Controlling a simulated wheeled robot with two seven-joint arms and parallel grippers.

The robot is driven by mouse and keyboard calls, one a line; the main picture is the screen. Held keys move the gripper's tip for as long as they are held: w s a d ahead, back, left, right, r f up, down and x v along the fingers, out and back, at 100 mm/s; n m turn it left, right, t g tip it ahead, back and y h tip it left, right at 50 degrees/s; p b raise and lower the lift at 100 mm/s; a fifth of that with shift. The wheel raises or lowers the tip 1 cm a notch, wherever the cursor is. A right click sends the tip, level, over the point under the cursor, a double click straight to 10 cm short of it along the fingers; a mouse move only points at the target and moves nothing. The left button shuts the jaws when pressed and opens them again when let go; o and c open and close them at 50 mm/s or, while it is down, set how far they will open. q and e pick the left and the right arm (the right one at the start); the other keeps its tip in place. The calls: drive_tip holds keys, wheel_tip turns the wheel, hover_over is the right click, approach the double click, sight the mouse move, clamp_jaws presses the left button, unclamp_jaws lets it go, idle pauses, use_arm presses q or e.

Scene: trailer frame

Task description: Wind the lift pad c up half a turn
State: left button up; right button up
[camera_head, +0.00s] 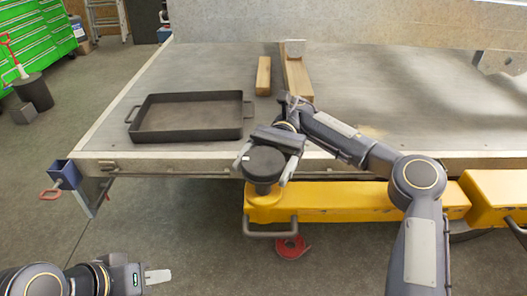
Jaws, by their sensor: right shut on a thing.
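A dark round lift pad (263,164) sits above the left end of a yellow beam (330,203), just in front of the trailer deck's front edge. I take it for lift pad c; no letter is legible. My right gripper (265,171) reaches over the deck edge from the right, with a pale finger on each side of the pad, shut on it. The thread or stem under the pad is mostly hidden. My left gripper (158,276) is low at the left, away from the pad, with its pale fingertips pointing right; their gap cannot be made out.
A black tray (190,133) and wooden blocks (263,76) lie on the trailer deck (390,95). A blue bracket with a red handle (50,191) sticks out at the front left corner. A red coil (292,247) lies under the yellow beam.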

drive_tip(key=shift+f, duration=0.35)
drive_tip(key=o, duration=1)
drive_tip(key=shift+w, duration=0.15)
drive_tip(key=shift+r, duration=0.15)
wheel_tip(320, 180, up, 3)
drive_tip(key=shift+f+p, duration=0.1)
drive_tip(key=shift+p, duration=0.6)
drive_tip(key=s+r, duration=0.1)
drive_tip(key=r, duration=0.1)
drive_tip(key=s+r, duration=0.3)
drive_tip(key=r, duration=0.1)
drive_tip(key=shift+s+d, duration=0.1)
drive_tip(key=shift+s, duration=0.15)
drive_tip(key=s+r+b, duration=0.1)
drive_tip(key=s+r, duration=0.3)
drive_tip(key=s, duration=0.5)
drive_tip(key=shift+s, duration=0.35)
